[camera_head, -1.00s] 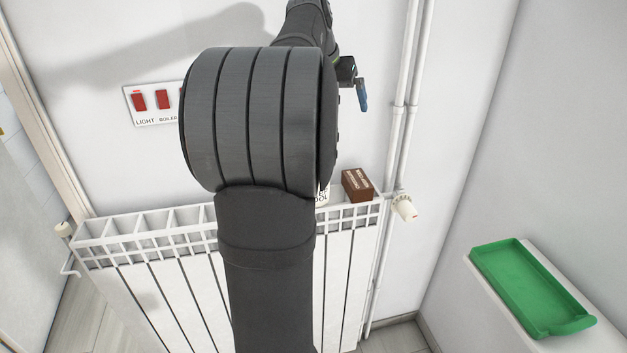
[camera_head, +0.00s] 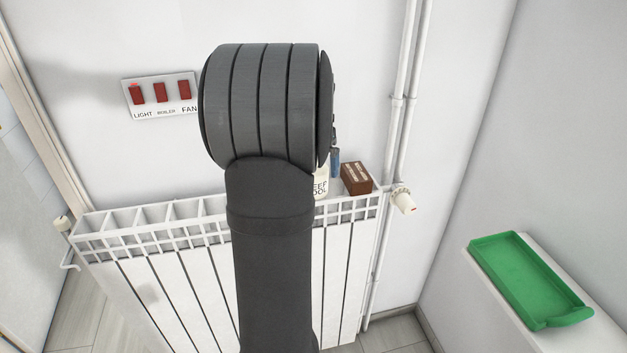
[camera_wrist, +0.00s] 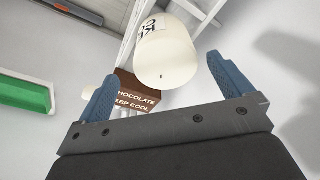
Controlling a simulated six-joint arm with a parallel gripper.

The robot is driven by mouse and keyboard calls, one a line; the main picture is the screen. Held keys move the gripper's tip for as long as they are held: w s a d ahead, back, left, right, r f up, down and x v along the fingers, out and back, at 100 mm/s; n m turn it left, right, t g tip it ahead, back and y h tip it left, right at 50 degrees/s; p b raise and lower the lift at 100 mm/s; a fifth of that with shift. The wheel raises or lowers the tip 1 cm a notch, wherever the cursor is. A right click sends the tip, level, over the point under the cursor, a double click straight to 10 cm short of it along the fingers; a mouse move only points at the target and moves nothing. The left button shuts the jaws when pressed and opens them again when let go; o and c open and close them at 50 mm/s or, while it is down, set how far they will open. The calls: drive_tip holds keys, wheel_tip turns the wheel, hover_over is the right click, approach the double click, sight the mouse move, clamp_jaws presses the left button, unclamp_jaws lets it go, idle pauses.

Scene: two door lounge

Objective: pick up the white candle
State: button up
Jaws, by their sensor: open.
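The white candle (camera_head: 321,187) stands on the radiator top in the head view, partly hidden behind my arm, with dark lettering on its side. In the wrist view the candle (camera_wrist: 165,55) shows its round top and small wick toward the camera. My gripper (camera_wrist: 161,68) is open, its two blue fingers left and right of the candle in that picture. No contact shows, and I cannot tell how deep the candle is between them. In the head view only a bit of a blue finger (camera_head: 335,163) shows; the rest is hidden.
A brown chocolate box (camera_head: 357,178) stands close right of the candle; it also shows in the wrist view (camera_wrist: 136,97). The white radiator (camera_head: 150,240) has an open grid top. Pipes (camera_head: 400,120) rise at right. A green tray (camera_head: 530,280) sits on a ledge far right.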

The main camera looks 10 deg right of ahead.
drive_tip(key=shift+w+d+f, duration=0.1)
drive_tip(key=shift+w+f, duration=0.1)
drive_tip(key=shift+f, duration=0.65)
drive_tip(key=shift+w+d+f, duration=0.1)
drive_tip(key=shift+w+f, duration=0.15)
drive_tip(key=shift+f, duration=0.65)
drive_tip(key=shift+w+d+f, duration=0.1)
drive_tip(key=shift+w+f, duration=0.1)
drive_tip(key=shift+f, duration=0.65)
drive_tip(key=c, duration=1.3)
